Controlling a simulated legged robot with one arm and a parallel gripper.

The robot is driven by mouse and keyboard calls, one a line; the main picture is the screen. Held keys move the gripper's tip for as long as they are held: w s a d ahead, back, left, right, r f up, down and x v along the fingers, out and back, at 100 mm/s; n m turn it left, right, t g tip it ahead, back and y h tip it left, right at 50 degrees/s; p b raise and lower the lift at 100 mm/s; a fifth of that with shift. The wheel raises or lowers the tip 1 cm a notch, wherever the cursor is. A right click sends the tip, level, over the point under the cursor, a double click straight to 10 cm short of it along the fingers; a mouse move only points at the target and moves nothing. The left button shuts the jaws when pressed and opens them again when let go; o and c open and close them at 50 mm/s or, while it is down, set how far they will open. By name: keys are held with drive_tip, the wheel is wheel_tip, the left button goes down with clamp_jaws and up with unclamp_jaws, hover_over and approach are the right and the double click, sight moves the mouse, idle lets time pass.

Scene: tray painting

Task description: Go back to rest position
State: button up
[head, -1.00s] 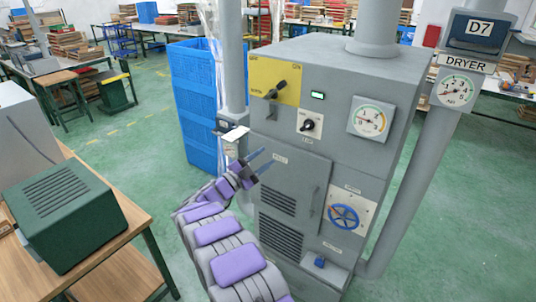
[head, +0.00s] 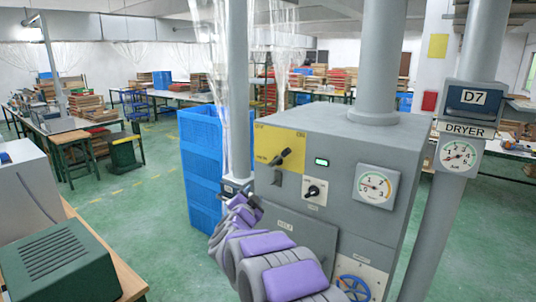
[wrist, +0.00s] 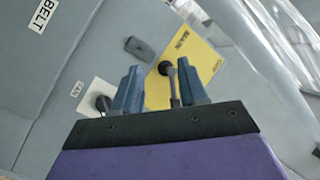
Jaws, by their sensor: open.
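My gripper shows in the wrist view (wrist: 160,92) with its two blue fingers apart and nothing held between them. Behind the fingers is the grey dryer (head: 340,140). In the wrist view, a dark lever (wrist: 175,85) on a yellow panel (wrist: 195,60) shows in the gap between the fingers, and a FAN knob (wrist: 102,103) shows beside the left finger. In the head view, my gripper (head: 252,203) is low at the dryer's left edge, below the yellow panel (head: 265,140) and its lever (head: 281,156). Its fingertips are hard to make out there.
A green vented box (head: 60,260) stands on a wooden table at lower left. Blue crates (head: 200,150) are stacked behind the dryer's left side. A grey post with gauge and DRYER sign (head: 463,131) stands at right. Green floor is open at left.

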drive_tip(key=s+d+f+n+g+y+b, duration=0.15)
drive_tip(key=s+n+g+y, duration=0.6)
drive_tip(key=s, duration=1.25)
drive_tip(key=s+d+f+n+g+h, duration=0.1)
drive_tip(key=s+d+f+g, duration=0.2)
drive_tip(key=s, duration=1)
drive_tip(key=s+d+f+g+h, duration=0.2)
drive_tip(key=s+d+f+g, duration=0.2)
drive_tip(key=s+d, duration=0.5)
drive_tip(key=s+d+f+n+g+h, duration=0.1)
drive_tip(key=s+d+f+g, duration=0.2)
drive_tip(key=s, duration=1.6)
drive_tip(key=d+g, duration=0.1)
drive_tip(key=d, duration=0.1)
drive_tip(key=shift+s+d+f+n+b, duration=0.25)
drive_tip(key=shift+d+f+n+b, duration=0.05)
drive_tip(key=shift+d+n+b, duration=0.1)
drive_tip(key=shift+g+h, duration=0.25)
